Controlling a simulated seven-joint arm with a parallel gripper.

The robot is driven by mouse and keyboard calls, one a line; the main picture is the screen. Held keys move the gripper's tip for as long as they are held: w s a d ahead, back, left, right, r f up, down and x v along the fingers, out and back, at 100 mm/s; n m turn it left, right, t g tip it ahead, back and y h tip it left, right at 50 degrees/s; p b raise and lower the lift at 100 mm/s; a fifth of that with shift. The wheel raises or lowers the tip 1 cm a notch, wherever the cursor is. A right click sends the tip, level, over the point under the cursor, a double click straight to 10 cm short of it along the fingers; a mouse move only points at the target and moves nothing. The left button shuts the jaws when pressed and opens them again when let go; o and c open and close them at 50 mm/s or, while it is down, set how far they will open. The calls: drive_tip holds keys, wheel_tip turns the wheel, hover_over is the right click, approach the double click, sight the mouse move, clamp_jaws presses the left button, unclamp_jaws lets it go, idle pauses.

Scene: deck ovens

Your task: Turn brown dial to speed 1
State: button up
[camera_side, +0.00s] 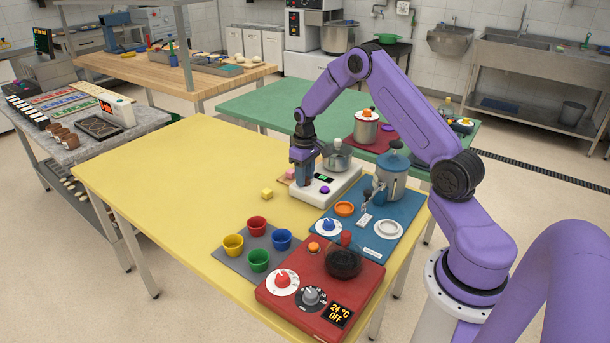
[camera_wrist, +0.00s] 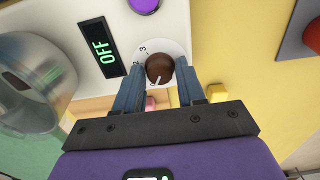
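The brown dial (camera_wrist: 160,66) shows in the wrist view on a white scale plate on the white front of a machine (camera_wrist: 180,20). Its white pointer mark lies at the lower left edge, away from the visible 3 and 2; other marks are hidden by a finger. The display (camera_wrist: 104,52) beside it reads OFF. My gripper (camera_wrist: 160,72) has one finger on each side of the dial, with the gap matching its width; it looks shut on it. In the side view my gripper (camera_side: 303,178) is down at the white machine (camera_side: 326,188) and hides the dial.
A purple button (camera_wrist: 145,4) is near the dial, and a metal bowl (camera_side: 337,158) stands on the machine. A yellow cube (camera_side: 267,194) lies nearby. A blue board (camera_side: 375,238) with a grinder and a red panel (camera_side: 285,305) stand closer. The yellow table's left part is clear.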

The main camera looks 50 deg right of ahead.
drive_tip(key=c, duration=0.5)
drive_tip(key=m, duration=0.4)
drive_tip(key=shift+m, duration=1.8)
drive_tip(key=o, duration=1)
drive_tip(key=shift+o, duration=0.2)
